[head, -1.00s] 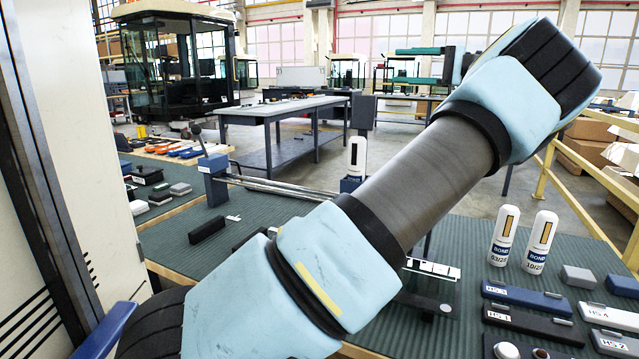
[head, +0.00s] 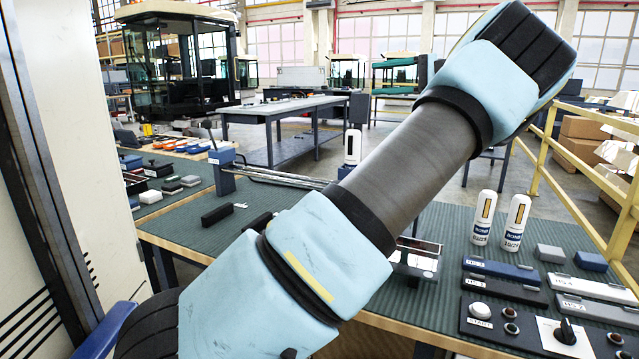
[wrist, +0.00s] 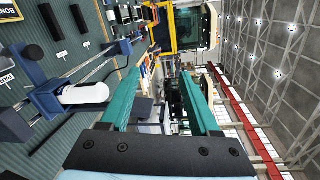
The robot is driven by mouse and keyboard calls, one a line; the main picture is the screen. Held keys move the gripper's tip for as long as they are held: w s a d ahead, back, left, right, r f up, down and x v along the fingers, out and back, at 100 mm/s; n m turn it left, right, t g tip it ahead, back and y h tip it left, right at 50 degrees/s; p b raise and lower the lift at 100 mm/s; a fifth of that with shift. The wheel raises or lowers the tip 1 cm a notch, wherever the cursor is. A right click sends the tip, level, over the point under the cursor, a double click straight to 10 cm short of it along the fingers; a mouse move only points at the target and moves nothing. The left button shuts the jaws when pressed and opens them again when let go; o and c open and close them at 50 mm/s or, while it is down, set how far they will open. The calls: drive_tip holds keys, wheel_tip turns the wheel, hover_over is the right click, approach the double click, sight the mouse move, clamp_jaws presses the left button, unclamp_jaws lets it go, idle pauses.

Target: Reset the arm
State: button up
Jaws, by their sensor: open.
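My gripper (wrist: 163,105) shows in the wrist view with its two teal fingers apart and nothing between them. The wrist view is turned on its side and looks out over the bench toward the hall. In the head view my arm crosses the middle from lower left to upper right, and the gripper is out of sight there. A white bottle in a blue holder (wrist: 85,94) lies left of the fingers in the wrist view, apart from them. The same white bottle (head: 352,146) stands behind my arm in the head view.
The green-topped bench (head: 185,238) carries two white bottles (head: 482,218) (head: 517,222), labelled bars (head: 502,270) and a panel with a START button (head: 480,311). A yellow railing (head: 590,170) runs along the right. A grey table (head: 285,105) and a cab (head: 175,60) stand behind.

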drive_tip(key=w+a+f+g+h, duration=0.3)
drive_tip(key=a+f, duration=0.6)
drive_tip(key=a, duration=0.4)
drive_tip(key=s+a+f+n+g+h, duration=0.1)
drive_tip(key=s+a+f+h, duration=0.2)
drive_tip(key=a+f, duration=0.25)
drive_tip(key=s+a+f+g+h, duration=0.1)
drive_tip(key=s+a+f+h, duration=0.25)
drive_tip(key=f, duration=0.35)
drive_tip(key=s+f+n+h, duration=0.3)
drive_tip(key=s+f, duration=0.2)
drive_tip(key=s, duration=0.6)
drive_tip(key=s+f+n+h, duration=0.3)
drive_tip(key=s+f, duration=0.1)
drive_tip(key=s, duration=0.6)
wheel_tip(320, 180, down, 11)
drive_tip(key=s+b, duration=0.2)
drive_tip(key=b, duration=0.8)
wheel_tip(320, 180, up, 13)
drive_tip(key=p, duration=1.3)
drive_tip(key=shift+s+f, duration=0.15)
drive_tip(key=shift+s, duration=0.1)
